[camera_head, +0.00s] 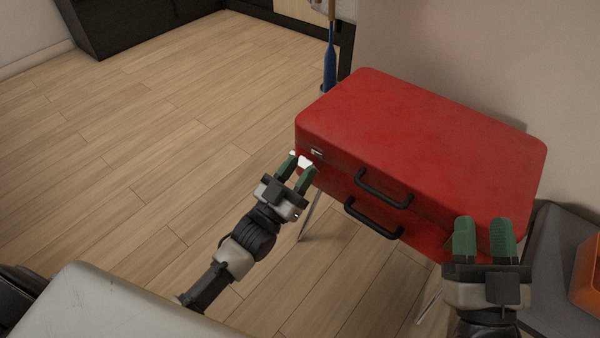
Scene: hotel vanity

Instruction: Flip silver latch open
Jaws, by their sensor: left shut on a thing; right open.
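A red case (420,140) with two black handles (383,188) lies flat, its front side toward me. Near its left front corner is a small silver fitting (317,152) at the seam. My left gripper (299,165) is at that corner, its green fingers shut on a bright silver-white piece, the silver latch (304,160). The latch sticks out from the case front; its exact angle is hard to tell. My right gripper (483,228) is open with nothing between its fingers, in front of the case's right end, and hides part of it.
A dark grey surface with an orange container (588,275) is at the right edge. A blue-handled item (330,62) hangs behind the case's left end. A wall is behind the case. The wooden floor (150,150) at left is clear.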

